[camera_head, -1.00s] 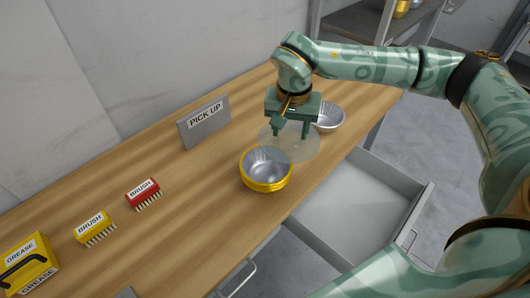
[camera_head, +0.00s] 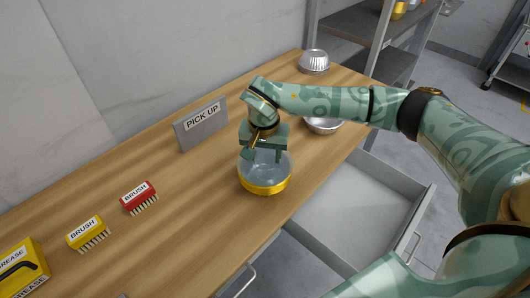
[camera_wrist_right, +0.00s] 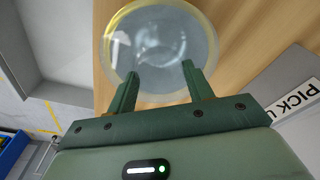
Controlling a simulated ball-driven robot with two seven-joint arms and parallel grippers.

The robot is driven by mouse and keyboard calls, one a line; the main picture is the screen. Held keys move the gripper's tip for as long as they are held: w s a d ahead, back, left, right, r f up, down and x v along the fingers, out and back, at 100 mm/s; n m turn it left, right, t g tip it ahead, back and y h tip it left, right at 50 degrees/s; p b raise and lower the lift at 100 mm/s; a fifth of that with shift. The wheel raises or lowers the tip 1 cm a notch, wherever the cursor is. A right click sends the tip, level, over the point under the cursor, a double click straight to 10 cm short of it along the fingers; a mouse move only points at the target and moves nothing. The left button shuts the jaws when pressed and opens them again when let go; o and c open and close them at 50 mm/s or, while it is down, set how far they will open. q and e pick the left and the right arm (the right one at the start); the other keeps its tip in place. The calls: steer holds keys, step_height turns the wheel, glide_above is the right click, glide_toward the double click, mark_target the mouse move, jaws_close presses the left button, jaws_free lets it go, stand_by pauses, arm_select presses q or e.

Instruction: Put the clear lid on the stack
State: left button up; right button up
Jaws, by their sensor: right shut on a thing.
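The stack (camera_head: 265,188) is a silver pleated cup in a gold-yellow one, standing on the wooden table near its front edge. My right gripper (camera_head: 265,157) is directly over the stack and shut on the clear lid (camera_head: 262,169), a thin see-through disc. In the right wrist view the clear lid (camera_wrist_right: 160,40) lies beyond the two fingers of my right gripper (camera_wrist_right: 160,74), with the gold rim of the stack showing around and through it. I cannot tell whether the lid touches the rim. My left gripper is not in view.
A silver cup (camera_head: 322,126) stands behind the arm and an upturned one (camera_head: 314,61) at the far end. A grey PICK UP sign (camera_head: 201,127) stands at the back. Brushes (camera_head: 139,198) and a grease box (camera_head: 22,270) are at left. An open drawer (camera_head: 365,195) juts out in front.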

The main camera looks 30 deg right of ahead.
mark_target(264, 161)
steer(key=shift+f, duration=0.3)
steer(key=o, duration=0.9)
steer(key=shift+f, duration=0.1)
steer(key=shift+o, duration=0.2)
step_height(264, 161, up, 13)
steer(key=s+p, duration=0.1)
steer(key=p, duration=0.1)
steer(key=shift+a, duration=0.45)
